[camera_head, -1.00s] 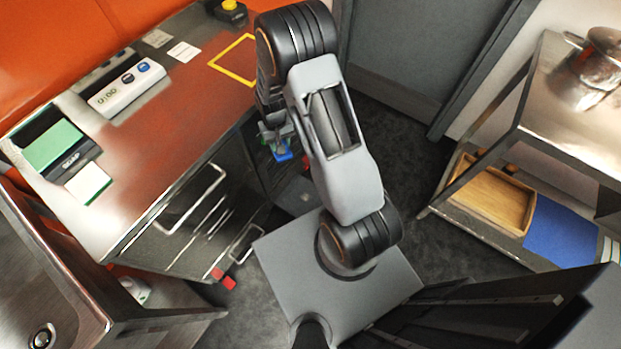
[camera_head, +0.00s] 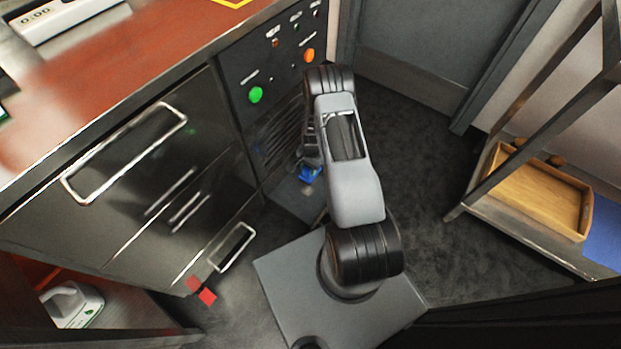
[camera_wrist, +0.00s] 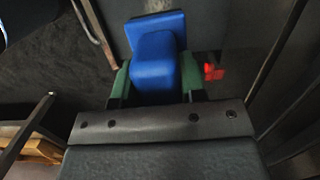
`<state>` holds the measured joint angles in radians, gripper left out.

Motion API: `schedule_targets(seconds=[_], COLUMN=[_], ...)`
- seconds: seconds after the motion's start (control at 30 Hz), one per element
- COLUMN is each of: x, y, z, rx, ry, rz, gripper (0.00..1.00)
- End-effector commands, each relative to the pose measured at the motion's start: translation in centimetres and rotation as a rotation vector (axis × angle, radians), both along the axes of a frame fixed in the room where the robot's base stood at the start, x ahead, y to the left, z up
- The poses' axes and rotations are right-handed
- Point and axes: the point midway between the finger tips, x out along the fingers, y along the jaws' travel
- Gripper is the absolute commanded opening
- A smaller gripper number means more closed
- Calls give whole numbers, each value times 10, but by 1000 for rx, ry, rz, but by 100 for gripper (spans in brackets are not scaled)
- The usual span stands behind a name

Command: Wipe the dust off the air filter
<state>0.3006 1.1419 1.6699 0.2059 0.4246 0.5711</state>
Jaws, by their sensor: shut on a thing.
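My gripper (camera_wrist: 154,82) is shut on a blue tool (camera_wrist: 152,62), whose block sits between the green fingertips with a wider flat blue plate beyond it. In the head view the blue tool (camera_head: 311,172) is low beside the control cabinet, partly hidden by my arm. A dark slatted grille (camera_head: 280,140) on the cabinet front may be the air filter; my arm covers its right side. A flat grey panel (camera_head: 292,200) lies below it. I cannot tell whether the tool touches either, and no dust is clear.
A steel drawer unit (camera_head: 150,200) with bar handles stands left of the cabinet. Red blocks (camera_head: 207,297) are at its foot. A shelf rack with a wooden tray (camera_head: 535,190) stands right. Dark floor (camera_head: 420,160) between is clear.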

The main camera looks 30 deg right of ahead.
Motion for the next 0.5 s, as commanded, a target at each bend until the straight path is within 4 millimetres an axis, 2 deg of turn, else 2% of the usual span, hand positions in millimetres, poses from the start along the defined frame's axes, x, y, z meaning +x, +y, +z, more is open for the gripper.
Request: schedule_targets(seconds=[0.03,0.1,0.5], x=[0,-1,-1], y=[-2,-4,-6], z=[-13,-19,-47], rx=[-1,0,-1], ry=[0,1,1], rz=[-17,-33,-51], gripper=[19,19,19])
